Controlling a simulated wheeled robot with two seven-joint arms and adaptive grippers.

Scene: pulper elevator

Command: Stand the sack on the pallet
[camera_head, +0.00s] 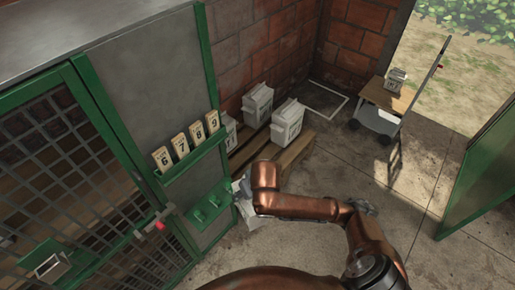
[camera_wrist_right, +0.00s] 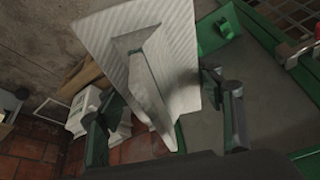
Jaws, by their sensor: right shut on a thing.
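My right gripper (camera_head: 241,190) is beside the green fittings of the cage wall, partly hidden by my arm. It is shut on a pale sack (camera_wrist_right: 140,50), which fills the middle of the right wrist view between the fingers (camera_wrist_right: 165,110). In the head view a bit of this sack (camera_head: 247,218) shows below the gripper, off the floor or not I cannot tell. The wooden pallet (camera_head: 297,150) lies behind my arm, against the brick wall. On it stand white sacks, one at the back (camera_head: 258,104) and one at the right (camera_head: 288,122). My left gripper is out of view.
Another sack (camera_head: 228,133) shows partly behind the cage's end panel. Numbered tags (camera_head: 186,140) stand in a green rack there. A cart (camera_head: 380,110) with a small sack (camera_head: 396,80) stands by the doorway. A green door (camera_head: 480,170) is open at right.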

